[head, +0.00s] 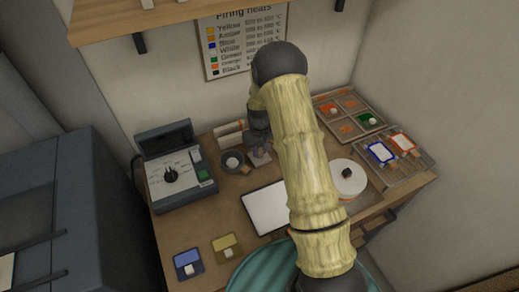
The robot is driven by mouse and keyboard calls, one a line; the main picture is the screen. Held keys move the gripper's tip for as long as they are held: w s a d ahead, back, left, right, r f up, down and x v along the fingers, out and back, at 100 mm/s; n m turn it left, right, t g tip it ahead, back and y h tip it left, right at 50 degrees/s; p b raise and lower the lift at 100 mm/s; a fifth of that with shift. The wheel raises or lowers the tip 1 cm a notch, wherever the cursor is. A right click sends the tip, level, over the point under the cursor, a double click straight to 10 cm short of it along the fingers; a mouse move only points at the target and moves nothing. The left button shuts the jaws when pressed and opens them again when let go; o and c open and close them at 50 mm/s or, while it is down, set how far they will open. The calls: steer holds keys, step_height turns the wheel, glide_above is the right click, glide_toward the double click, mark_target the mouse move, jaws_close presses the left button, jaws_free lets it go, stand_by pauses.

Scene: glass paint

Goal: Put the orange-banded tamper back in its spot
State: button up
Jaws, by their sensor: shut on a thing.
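My gripper (259,146) is at the back of the bench, pointing down, right of a small dark bowl. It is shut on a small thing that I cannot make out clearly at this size. A small greyish-purple piece (261,158) shows right below the fingers; I cannot tell whether they touch it. I see no orange band on anything at the gripper, so I cannot tell whether the held thing is the orange-banded tamper. A compartment tray (346,102) with orange and green patches lies at the back right.
A control box (173,172) stands at the left, with the dark bowl (232,161) and pale rolls (229,133) nearby. A white sheet (266,207) lies in the middle. A white round (348,178) and a rack (408,168) are at the right. Blue (188,263) and yellow (227,247) pads lie in front.

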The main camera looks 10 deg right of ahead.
steer(key=shift+f, duration=0.3)
stand_by(0.5)
steer(key=o, duration=1)
steer(key=shift+c, duration=0.2)
steer(key=shift+r+b, duration=0.15)
steer(key=shift+b, duration=0.15)
step_height(320, 180, up, 17)
steer(key=b, duration=0.3)
steer(key=shift+r, duration=0.1)
steer(key=s+m+t, duration=0.2)
steer(key=s+m, duration=0.1)
steer(key=s, duration=2)
steer(key=shift+t, duration=0.3)
